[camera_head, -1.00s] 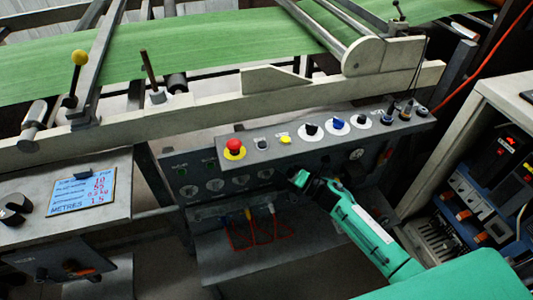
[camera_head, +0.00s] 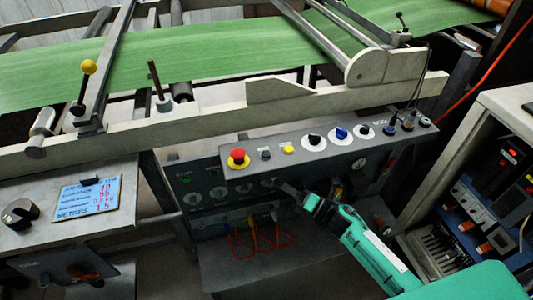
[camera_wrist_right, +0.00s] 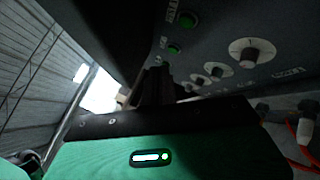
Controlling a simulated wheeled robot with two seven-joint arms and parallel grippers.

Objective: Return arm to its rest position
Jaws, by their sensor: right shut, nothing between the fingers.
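My right arm (camera_head: 372,250) is teal and comes in from the lower right in the head view. Its dark gripper (camera_head: 283,188) is in front of the lower face of the control panel (camera_head: 235,177), below the row of knobs. In the right wrist view the gripper (camera_wrist_right: 156,80) is shut and empty, pointing along the panel's face with its green buttons and white dials. I cannot tell whether the fingertips touch the panel. My left gripper does not show.
A red stop button (camera_head: 238,156) and several knobs sit on the panel's upper ledge. A meter display (camera_head: 88,196) stands at left, an electrical cabinet (camera_head: 500,95) at right. Green sheet (camera_head: 200,58) runs across the rollers behind.

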